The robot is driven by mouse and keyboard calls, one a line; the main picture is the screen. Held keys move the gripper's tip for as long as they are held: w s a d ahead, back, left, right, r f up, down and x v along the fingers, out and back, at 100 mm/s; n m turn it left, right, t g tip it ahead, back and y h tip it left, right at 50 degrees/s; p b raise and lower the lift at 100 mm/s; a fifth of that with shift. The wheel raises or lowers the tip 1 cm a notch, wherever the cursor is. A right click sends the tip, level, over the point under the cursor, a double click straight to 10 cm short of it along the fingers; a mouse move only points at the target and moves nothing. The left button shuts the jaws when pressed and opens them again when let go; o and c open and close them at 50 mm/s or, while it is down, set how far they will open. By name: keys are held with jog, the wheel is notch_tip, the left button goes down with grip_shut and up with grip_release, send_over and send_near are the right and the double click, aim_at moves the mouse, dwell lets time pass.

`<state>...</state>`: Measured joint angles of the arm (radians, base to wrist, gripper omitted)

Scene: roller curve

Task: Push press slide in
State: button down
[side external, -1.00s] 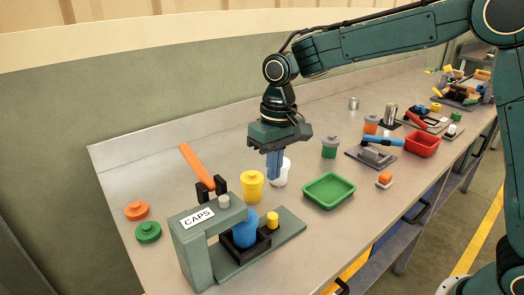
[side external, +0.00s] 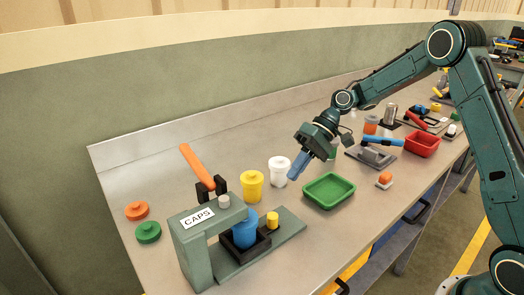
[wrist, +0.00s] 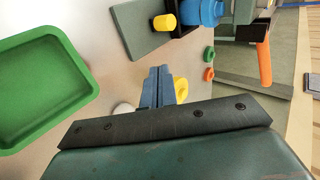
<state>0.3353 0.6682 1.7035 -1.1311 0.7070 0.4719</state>
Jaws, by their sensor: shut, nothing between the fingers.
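The green press (side external: 196,248) with a "CAPS" label stands at the front left of the bench, its orange lever (side external: 197,166) raised and tilted. Its slide (side external: 262,238) carries a blue jar (side external: 245,230) in a dark holder, partly under the press head, and a yellow knob (side external: 272,219) near the outer end. The knob also shows in the wrist view (wrist: 164,22). My gripper (side external: 293,175) is shut and empty, tilted down to the left, above the bench between the white jar and the green tray, apart from the slide.
A white jar (side external: 279,172) and a yellow jar (side external: 252,185) stand behind the press. A green tray (side external: 329,190) lies to the right. Orange (side external: 137,211) and green (side external: 148,232) caps lie at left. Bench between tray and slide is clear.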

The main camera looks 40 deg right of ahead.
jog(key=x, duration=1)
jog(key=shift+s, duration=0.1)
jog(key=shift+a, duration=2.05)
jog(key=shift+a, duration=2.45)
jog(key=shift+d, duration=0.1)
